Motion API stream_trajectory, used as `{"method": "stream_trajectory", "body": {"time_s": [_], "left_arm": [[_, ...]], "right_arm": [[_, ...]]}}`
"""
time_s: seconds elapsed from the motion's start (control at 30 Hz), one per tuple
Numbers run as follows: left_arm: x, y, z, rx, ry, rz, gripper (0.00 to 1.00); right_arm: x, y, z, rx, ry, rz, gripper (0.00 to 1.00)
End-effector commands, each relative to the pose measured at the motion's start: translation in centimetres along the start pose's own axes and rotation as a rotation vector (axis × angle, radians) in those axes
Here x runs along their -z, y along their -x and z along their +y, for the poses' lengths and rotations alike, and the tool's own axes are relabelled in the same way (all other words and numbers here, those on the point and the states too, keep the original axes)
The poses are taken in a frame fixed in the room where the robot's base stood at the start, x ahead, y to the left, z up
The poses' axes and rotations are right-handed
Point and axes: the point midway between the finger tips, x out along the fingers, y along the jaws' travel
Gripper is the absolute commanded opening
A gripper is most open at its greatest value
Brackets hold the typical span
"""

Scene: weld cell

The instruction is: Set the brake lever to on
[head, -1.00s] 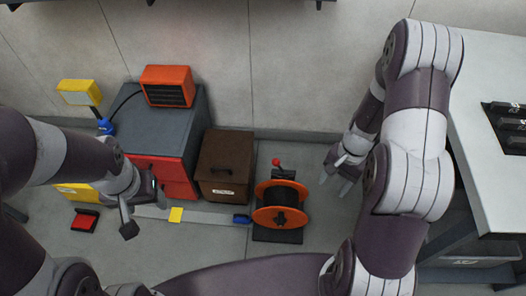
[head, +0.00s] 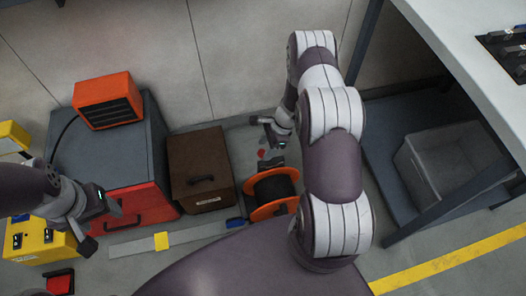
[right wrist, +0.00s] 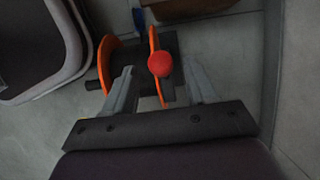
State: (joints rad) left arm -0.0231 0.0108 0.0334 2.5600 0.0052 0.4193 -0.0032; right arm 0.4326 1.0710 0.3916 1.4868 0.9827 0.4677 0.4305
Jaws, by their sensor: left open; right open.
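The cable reel (head: 270,211) has orange flanges and a black drum and stands on the floor. The brake lever's red knob (head: 261,153) shows at the reel's far end, close to my right gripper (head: 273,139). In the right wrist view the red knob (right wrist: 160,64) lies between the lines of my open right gripper's (right wrist: 160,80) two fingers, apart from both. The lever's shaft is mostly hidden under the knob, so its setting is unclear. My left gripper (head: 105,213) is open and empty, left of the reel.
A brown case (head: 201,170) stands just left of the reel. A grey cabinet with red drawers (head: 118,205) carries an orange heater (head: 107,100). A workbench (head: 465,60) with a grey bin (head: 450,155) below is at right.

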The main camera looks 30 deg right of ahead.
Motion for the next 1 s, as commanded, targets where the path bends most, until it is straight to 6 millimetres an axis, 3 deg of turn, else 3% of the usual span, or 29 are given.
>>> {"method": "stream_trajectory", "body": {"time_s": [0.13, 0.43, 0.47, 0.63, 1.0], "left_arm": [[-0.1, -0.6, 0.0, 0.000, 0.000, 0.000, 0.64], [-0.1, -0.6, 0.0, 0.000, 0.000, 0.000, 0.64], [-0.1, -0.6, 0.0, 0.000, 0.000, 0.000, 0.64], [-0.1, -0.6, 0.0, 0.000, 0.000, 0.000, 0.64], [-0.1, -1.0, 0.0, 0.000, 0.000, 0.000, 0.64]], "right_arm": [[0.0, -2.0, 0.0, 0.000, 0.000, -0.001, 0.57], [-0.1, -2.3, 0.0, 0.001, 0.002, 0.000, 0.57], [-0.1, -2.3, 0.0, 0.001, 0.002, 0.000, 0.53], [0.0, -2.3, 0.0, 0.000, 0.002, 0.000, 0.00], [0.4, -2.1, 0.0, 0.001, -0.001, -0.044, 0.00]]}}
